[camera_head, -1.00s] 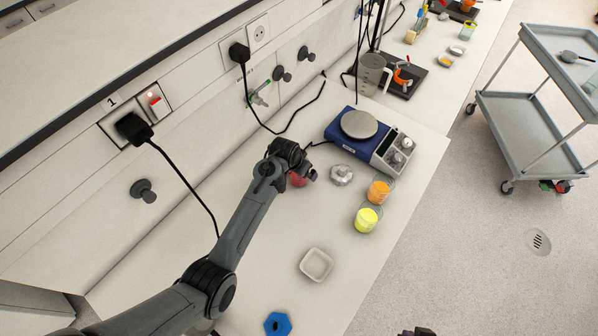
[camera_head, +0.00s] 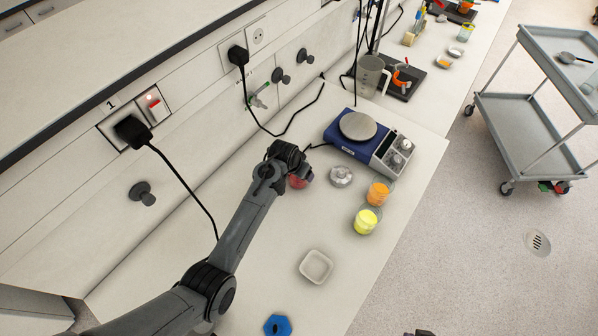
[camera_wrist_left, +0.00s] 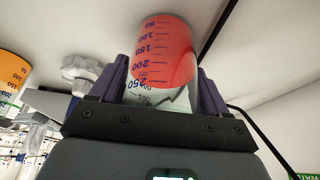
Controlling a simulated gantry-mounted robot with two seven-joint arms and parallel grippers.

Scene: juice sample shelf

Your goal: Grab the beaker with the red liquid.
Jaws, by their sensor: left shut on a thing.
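The beaker with the red liquid (camera_head: 298,182) stands on the white bench, mostly hidden behind my left gripper (camera_head: 293,168) in the head view. In the left wrist view the beaker (camera_wrist_left: 165,48) is large, with blue volume marks and red liquid. The two dark fingers of my left gripper (camera_wrist_left: 165,74) are on either side of it, shut on it. Whether its base touches the bench is hard to tell. My right gripper cannot be made out.
Beakers with orange (camera_head: 379,192) and yellow (camera_head: 365,220) liquid stand to the right, near the bench edge. A metallic knob-like item (camera_head: 341,176), a blue hotplate (camera_head: 362,138), a white dish (camera_head: 316,266) and a blue hexagonal piece (camera_head: 278,326) are nearby. A black cable runs along the wall.

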